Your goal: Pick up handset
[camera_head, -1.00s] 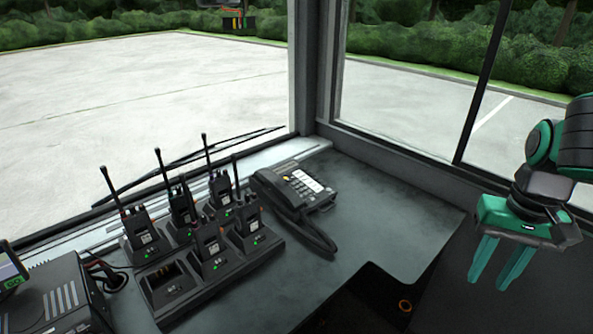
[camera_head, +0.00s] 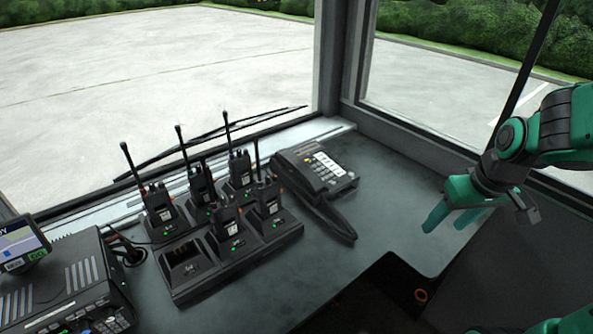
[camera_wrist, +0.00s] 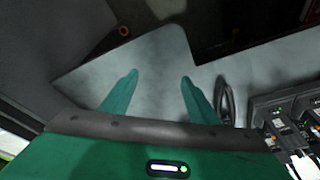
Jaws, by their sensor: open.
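The handset (camera_head: 327,218) is a black, elongated piece lying along the front side of the dark desk phone (camera_head: 335,172), on the grey counter. Its near end points toward the counter's front edge. In the wrist view the handset (camera_wrist: 224,102) shows as a dark shape just right of the right finger. My gripper (camera_head: 446,220) is green, open and empty, to the right of the handset and apart from it. In the wrist view my gripper (camera_wrist: 159,77) has its two fingers spread over bare counter.
A charger rack (camera_head: 190,290) with several upright radios and one empty slot stands left of the phone. A radio console (camera_head: 75,285) with a small screen is at far left. The counter (camera_head: 400,200) right of the handset is clear. Window posts rise behind.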

